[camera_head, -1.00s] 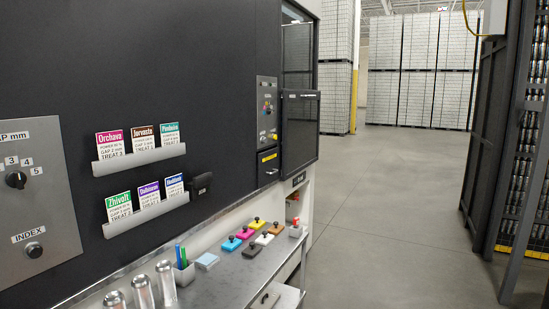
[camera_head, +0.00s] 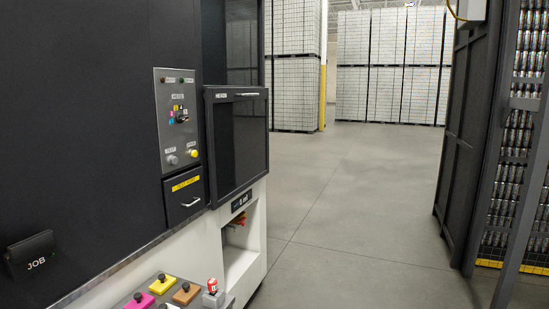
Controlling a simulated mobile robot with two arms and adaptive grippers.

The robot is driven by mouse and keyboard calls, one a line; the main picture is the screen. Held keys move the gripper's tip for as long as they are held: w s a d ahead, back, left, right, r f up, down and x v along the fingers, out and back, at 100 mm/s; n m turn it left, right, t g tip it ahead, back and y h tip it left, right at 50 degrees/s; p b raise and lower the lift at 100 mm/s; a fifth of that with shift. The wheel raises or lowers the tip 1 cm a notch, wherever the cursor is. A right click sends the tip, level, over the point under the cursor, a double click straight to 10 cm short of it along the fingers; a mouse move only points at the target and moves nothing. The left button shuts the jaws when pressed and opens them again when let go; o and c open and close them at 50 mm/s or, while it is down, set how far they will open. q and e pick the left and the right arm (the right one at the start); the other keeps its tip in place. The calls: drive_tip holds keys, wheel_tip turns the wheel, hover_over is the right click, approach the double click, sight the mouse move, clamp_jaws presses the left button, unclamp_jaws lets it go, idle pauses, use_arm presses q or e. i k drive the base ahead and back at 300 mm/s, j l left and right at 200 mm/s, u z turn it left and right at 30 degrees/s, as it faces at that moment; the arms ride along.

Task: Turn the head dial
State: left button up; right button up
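A metal control panel (camera_head: 176,122) is set in the black machine wall, left of centre. On it a small dark dial (camera_head: 182,117) has coloured marks around it, with cyan, magenta and yellow among them. Its label is too small to read surely, and I cannot tell where its pointer stands. Below it are a grey knob (camera_head: 172,160) and a yellow button (camera_head: 193,153). Two small lamps sit at the panel's top. Neither of my grippers is in view.
A dark-framed window box (camera_head: 237,140) juts out right of the panel. A drawer with a handle (camera_head: 184,195) is below the panel. A JOB box (camera_head: 33,257) is at lower left. Coloured pads (camera_head: 163,284) and a small red can (camera_head: 212,286) are at the bottom. Open floor (camera_head: 350,215) lies right.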

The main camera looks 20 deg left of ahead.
sight(180, 118)
drive_tip(key=i, duration=1.1)
drive_tip(key=i+l+u, duration=0.15)
drive_tip(key=i, duration=0.95)
